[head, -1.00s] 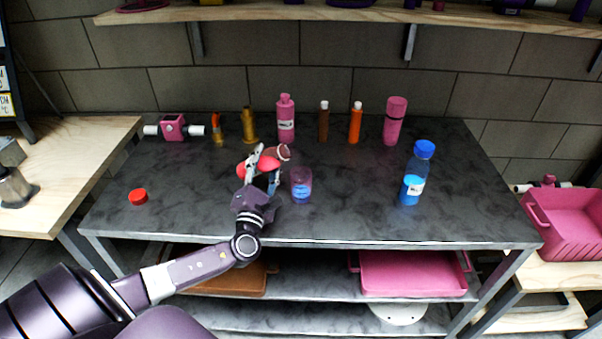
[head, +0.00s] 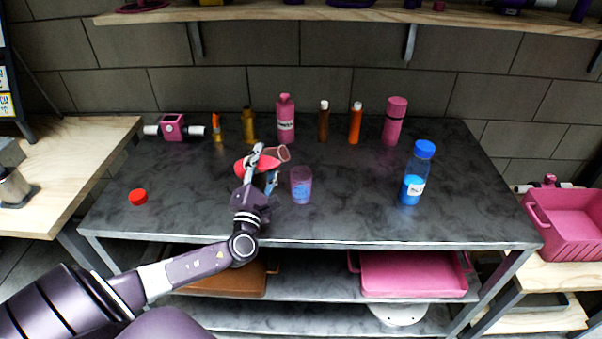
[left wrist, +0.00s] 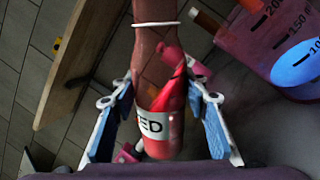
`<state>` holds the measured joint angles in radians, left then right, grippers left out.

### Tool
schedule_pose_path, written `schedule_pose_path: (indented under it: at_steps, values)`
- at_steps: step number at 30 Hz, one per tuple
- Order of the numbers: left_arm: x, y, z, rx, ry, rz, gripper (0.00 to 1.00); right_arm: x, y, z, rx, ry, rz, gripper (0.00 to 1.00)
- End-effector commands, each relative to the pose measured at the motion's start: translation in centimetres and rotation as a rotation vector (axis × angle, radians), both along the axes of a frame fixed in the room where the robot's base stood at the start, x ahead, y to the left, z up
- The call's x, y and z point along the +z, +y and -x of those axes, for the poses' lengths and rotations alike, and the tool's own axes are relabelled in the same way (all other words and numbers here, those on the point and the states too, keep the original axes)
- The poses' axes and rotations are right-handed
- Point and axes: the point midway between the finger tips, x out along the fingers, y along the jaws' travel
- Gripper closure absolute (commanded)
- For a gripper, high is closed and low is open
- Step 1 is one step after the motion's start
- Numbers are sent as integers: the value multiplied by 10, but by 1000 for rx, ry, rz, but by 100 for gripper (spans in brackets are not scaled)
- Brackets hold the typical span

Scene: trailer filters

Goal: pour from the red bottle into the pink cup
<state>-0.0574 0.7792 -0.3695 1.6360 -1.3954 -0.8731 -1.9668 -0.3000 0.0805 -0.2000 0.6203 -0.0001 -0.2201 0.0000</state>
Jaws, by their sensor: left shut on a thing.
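My left gripper (head: 262,172) is shut on the red bottle (head: 243,167), held above the table and tipped well over to the right. Its uncapped mouth points right, above and left of the pink cup. In the left wrist view the bottle (left wrist: 165,122) lies between the blue finger pads, with red contents and a label partly reading "ED". The pink cup (head: 301,187) stands upright on the table, with a blue label. It also shows at the upper right of the left wrist view (left wrist: 260,45), with volume marks. No stream is visible. My right gripper is not in view.
A red cap (head: 138,197) lies at the table's left. A blue-capped bottle (head: 412,188) stands on the right. A pink bottle (head: 285,120), brown bottle (head: 323,124), orange bottle (head: 355,124) and pink tumbler (head: 394,122) line the back. The front middle is clear.

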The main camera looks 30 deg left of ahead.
Motion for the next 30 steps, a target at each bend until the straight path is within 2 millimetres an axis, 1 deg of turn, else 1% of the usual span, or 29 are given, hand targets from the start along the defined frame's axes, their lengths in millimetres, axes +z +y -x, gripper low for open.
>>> schedule_pose_path:
  at_steps: [30]
  values:
    - [-1,2,0,1,20,-80,92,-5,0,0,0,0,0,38]
